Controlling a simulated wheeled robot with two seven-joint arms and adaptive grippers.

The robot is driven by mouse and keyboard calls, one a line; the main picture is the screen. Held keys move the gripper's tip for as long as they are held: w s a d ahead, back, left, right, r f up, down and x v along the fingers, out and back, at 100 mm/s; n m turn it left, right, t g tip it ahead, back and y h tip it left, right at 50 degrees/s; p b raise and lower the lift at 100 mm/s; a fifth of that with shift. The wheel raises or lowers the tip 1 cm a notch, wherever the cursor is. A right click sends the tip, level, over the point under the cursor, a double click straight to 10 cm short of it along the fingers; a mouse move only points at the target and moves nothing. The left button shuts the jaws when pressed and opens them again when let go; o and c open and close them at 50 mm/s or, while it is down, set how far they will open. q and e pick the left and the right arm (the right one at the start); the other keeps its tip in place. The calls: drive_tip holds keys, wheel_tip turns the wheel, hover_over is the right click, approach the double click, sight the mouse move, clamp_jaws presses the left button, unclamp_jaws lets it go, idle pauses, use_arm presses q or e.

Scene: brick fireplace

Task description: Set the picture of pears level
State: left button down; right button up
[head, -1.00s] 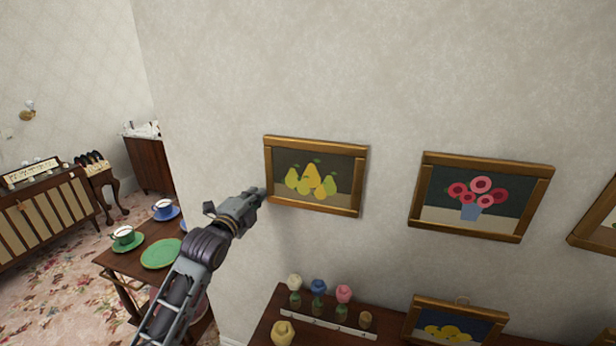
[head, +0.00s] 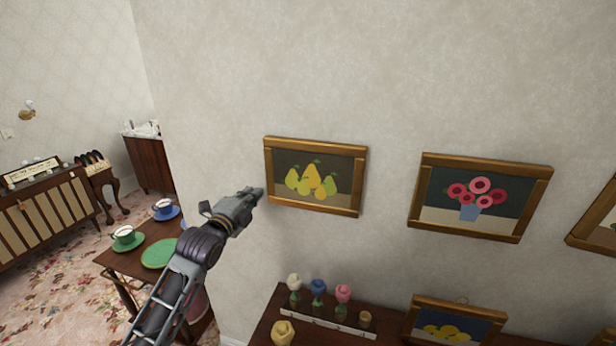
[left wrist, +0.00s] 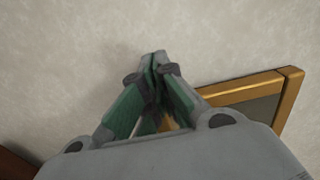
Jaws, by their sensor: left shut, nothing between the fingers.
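The picture of pears (head: 315,179) hangs on the wall in a gold-brown frame, left of the flower picture. In the head view its top and bottom edges slope down to the right, much like those of the flower picture; any small tilt is hard to judge. My left gripper (head: 259,192) is shut and empty, its tips beside the lower part of the frame's left side. Whether they touch it I cannot tell. In the left wrist view the shut fingers (left wrist: 158,58) point at bare wall, and a frame corner (left wrist: 290,77) shows to their right, partly hidden. My right gripper is out of view.
The flower picture (head: 479,199) hangs to the right, with another frame (head: 595,228) at the edge. Below, a dark cabinet holds several coloured vases and a small framed picture (head: 450,330). A side table with a green plate (head: 160,253) and cups stands at left.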

use_arm(q)
drive_tip(key=shift+w+a, duration=0.1)
drive_tip(key=shift+a, duration=0.15)
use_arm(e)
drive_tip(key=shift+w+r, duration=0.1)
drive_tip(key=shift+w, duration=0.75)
